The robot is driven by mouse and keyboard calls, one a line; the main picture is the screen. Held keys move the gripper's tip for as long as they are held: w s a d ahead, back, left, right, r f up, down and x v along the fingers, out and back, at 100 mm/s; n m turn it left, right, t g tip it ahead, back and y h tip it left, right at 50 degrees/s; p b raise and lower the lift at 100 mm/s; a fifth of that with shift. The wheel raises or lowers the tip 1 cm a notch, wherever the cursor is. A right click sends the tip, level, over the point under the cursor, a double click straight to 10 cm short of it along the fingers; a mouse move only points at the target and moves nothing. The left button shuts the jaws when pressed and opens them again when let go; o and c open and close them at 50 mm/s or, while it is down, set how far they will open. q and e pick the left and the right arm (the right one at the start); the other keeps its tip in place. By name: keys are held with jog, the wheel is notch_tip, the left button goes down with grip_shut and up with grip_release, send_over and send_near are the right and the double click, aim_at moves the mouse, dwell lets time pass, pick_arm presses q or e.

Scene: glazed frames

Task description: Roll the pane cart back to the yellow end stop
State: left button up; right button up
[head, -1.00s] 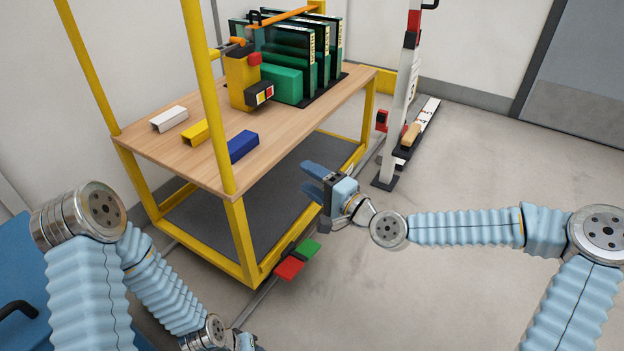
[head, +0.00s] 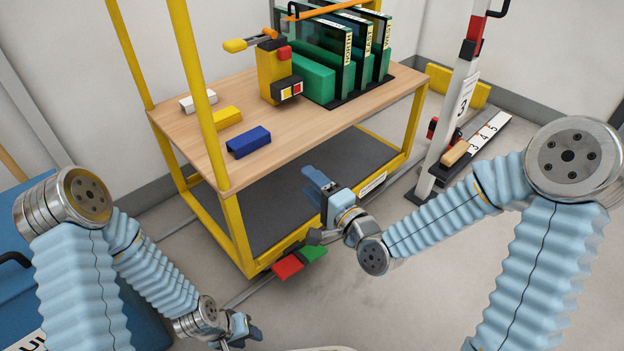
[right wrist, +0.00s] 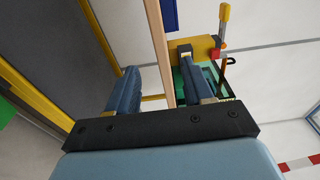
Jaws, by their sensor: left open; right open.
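The pane cart (head: 290,118) has a yellow frame, a wooden top and several dark green-edged panes (head: 356,50) upright in a rack. A yellow block (head: 458,88), seemingly the end stop, is low by the back wall, beyond the cart's right end. My right gripper (head: 316,182) is open and empty in front of the cart's near long side, below the top. In the right wrist view its fingers (right wrist: 160,88) are apart, with the wooden top's edge showing between them; I cannot tell if they touch it. My left gripper (head: 243,331) is low at the bottom, apart from the cart.
A red pedal (head: 287,266) and a green pedal (head: 314,252) stick out by the cart's near lower frame. A white post (head: 452,115) marked 3 stands right of the cart beside a numbered strip (head: 490,138). A blue bin (head: 40,190) is at left. Floor at front centre is clear.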

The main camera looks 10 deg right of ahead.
aim_at(279, 153)
jog(key=shift+w, duration=0.15)
jog(key=x, duration=1.3)
jog(key=shift+w+a+b, duration=0.2)
jog(key=shift+a+b, duration=0.05)
jog(key=shift+b, duration=0.05)
grip_shut()
jog(key=shift+f, duration=0.1)
dwell(0.9)
